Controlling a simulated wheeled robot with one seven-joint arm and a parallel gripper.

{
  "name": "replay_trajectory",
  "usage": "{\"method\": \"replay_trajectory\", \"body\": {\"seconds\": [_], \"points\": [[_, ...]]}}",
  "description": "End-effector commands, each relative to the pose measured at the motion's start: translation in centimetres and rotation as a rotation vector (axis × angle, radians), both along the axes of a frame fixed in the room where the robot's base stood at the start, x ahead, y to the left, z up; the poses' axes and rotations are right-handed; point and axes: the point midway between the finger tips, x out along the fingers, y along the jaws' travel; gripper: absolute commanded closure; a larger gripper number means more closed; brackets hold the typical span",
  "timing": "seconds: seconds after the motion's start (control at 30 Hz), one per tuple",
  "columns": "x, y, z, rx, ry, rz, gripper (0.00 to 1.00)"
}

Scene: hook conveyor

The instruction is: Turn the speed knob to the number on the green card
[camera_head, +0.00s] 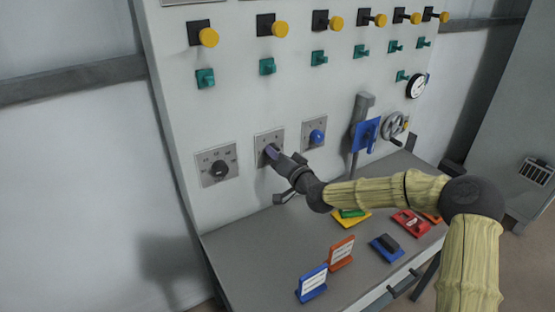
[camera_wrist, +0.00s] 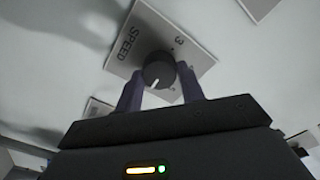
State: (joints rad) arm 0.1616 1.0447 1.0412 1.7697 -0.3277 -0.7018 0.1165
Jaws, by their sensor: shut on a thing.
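The speed knob (camera_wrist: 158,68) is a round black knob with a white pointer line, on a grey plate (camera_wrist: 146,25) marked SPEED in the wrist view. A 3 is readable near the plate's right side; other marks are unclear. The pointer line faces down and slightly left in that view. My gripper (camera_wrist: 161,82) has one finger on each side of the knob and is shut on it. In the head view my gripper (camera_head: 272,153) reaches the middle plate (camera_head: 264,136) and hides most of the knob. I cannot make out a green card with a readable number.
Another black knob (camera_head: 218,169) is to the left and a blue button (camera_head: 317,137) to the right.

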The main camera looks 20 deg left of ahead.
Motion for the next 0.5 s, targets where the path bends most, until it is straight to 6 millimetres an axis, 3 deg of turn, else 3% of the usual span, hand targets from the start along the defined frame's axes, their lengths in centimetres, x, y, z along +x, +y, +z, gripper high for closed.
{"method": "replay_trajectory", "body": {"seconds": [0.5], "points": [[0.07, -0.07, -0.04, 0.048, 0.057, -0.002, 0.84]]}}
